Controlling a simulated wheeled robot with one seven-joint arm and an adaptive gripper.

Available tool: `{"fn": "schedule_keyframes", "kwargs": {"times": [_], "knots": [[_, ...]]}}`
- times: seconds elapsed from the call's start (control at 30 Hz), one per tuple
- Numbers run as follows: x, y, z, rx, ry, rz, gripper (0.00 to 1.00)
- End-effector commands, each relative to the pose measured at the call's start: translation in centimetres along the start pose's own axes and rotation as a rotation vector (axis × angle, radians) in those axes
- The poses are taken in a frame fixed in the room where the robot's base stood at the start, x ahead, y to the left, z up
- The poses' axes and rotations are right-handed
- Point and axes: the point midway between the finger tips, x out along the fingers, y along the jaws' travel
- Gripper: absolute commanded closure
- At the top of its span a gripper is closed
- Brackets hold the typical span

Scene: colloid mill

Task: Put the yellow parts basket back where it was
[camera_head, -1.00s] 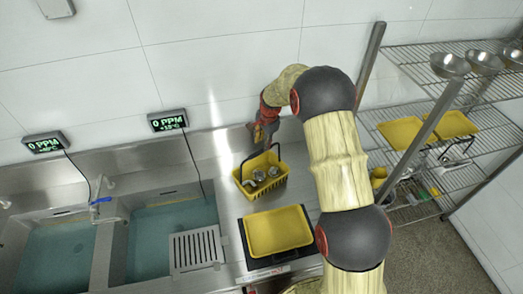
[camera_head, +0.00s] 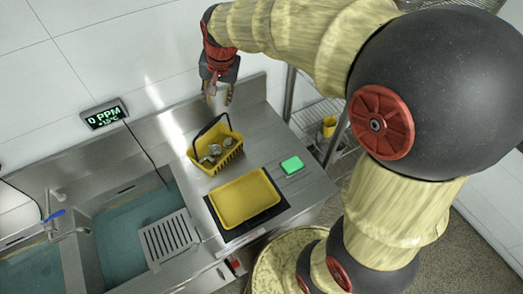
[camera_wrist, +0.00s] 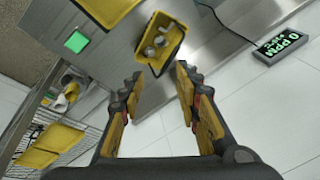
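The yellow parts basket (camera_head: 231,158) stands upright on the steel counter, near the wall, with its dark handle raised. Several metal parts (camera_head: 214,150) lie inside it. The basket also shows in the wrist view (camera_wrist: 172,36), beyond my fingertips. My gripper (camera_head: 219,98) is above and behind the basket, apart from it. In the wrist view my gripper (camera_wrist: 158,82) has its two fingers spread wide with nothing between them.
A yellow tray (camera_head: 245,199) lies on a black plate in front of the basket. A green block (camera_head: 292,165) lies to the right. Sinks with water (camera_head: 125,245) are at left, with a slotted drain plate (camera_head: 168,241). A wire rack (camera_head: 322,115) stands at right.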

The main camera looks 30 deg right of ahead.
Motion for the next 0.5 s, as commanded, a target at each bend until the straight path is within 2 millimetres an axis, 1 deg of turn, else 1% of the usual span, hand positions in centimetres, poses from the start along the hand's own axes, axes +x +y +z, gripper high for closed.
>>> {"fn": "schedule_keyframes", "kwargs": {"times": [0.03, 0.1, 0.17, 0.2, 0.27, 0.3, 0.4, 0.5], "knots": [[-2.0, 0.8, 1.4, -0.047, 0.017, -0.008, 0.67], [-4.2, 2.1, 3.3, -0.115, 0.034, -0.014, 0.67], [-5.8, 3.2, 5.0, -0.174, 0.049, -0.018, 0.67], [-6.8, 4.0, 6.2, -0.213, 0.06, -0.02, 0.67], [-8.1, 5.2, 7.9, -0.272, 0.077, -0.023, 0.67], [-8.8, 6.0, 9.1, -0.311, 0.087, -0.023, 0.67], [-10.3, 8.2, 12.1, -0.406, 0.113, -0.024, 0.67], [-11.2, 10.1, 14.7, -0.493, 0.139, -0.023, 0.67]]}}
